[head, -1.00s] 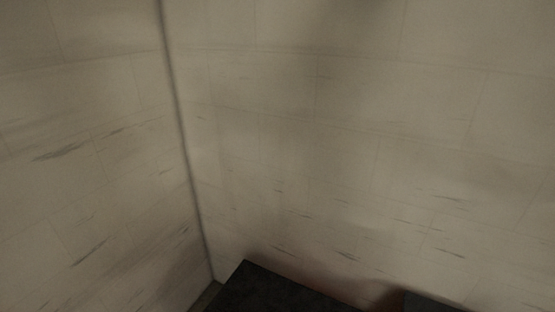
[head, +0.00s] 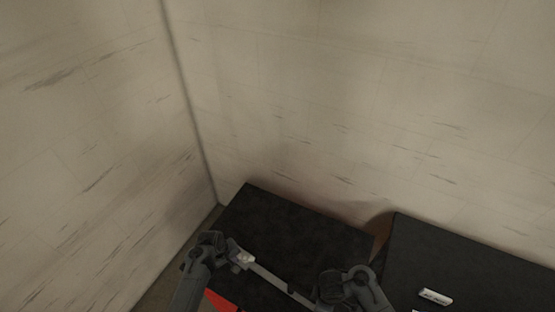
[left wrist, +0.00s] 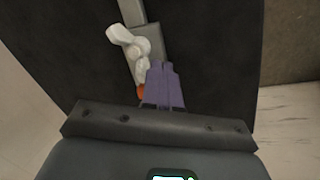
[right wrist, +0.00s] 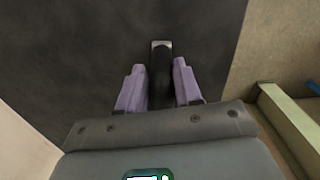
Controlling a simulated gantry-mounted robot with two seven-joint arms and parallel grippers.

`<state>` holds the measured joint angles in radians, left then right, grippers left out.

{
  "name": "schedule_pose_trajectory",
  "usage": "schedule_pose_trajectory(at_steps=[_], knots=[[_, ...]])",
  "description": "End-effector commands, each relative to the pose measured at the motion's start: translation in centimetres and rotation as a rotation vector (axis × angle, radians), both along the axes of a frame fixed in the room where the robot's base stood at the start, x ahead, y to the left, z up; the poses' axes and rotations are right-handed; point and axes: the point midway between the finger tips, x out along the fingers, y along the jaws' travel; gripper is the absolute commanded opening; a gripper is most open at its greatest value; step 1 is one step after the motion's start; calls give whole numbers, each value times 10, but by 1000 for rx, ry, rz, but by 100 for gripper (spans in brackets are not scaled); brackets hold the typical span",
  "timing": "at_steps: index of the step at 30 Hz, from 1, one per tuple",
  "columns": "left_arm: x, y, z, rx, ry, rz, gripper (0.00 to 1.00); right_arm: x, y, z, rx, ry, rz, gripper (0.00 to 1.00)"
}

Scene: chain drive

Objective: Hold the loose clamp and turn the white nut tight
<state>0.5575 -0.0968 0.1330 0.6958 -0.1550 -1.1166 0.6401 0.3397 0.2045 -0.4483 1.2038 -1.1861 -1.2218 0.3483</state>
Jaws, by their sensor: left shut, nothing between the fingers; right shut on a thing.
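The clamp shows in the head view as a long grey bar (head: 274,282) between my two grippers. The white nut (head: 243,259) is at its left end, and in the left wrist view the white nut (left wrist: 134,47) has lobes and lies against the grey bar (left wrist: 146,42). My left gripper (head: 226,247) is beside the nut. Its purple fingers (left wrist: 165,66) are together and empty, just below the nut in the wrist view. My right gripper (head: 328,288) is at the bar's other end. Its fingers (right wrist: 159,72) are shut on a dark, grey-tipped part of the clamp (right wrist: 161,58).
A black table top (head: 290,228) lies under both grippers, and a second black top (head: 470,270) with a small white object (head: 435,297) stands at right. A red surface (head: 220,302) shows at bottom left. Pale walls close in behind and at left.

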Motion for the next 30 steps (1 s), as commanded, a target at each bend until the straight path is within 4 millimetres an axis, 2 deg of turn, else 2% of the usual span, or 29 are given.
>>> schedule_pose_trajectory(at_steps=[30], knots=[[-1, 8, 4, 0, -1, 0, 0, 0, 0, 0, 1, 0, 2, 0]])
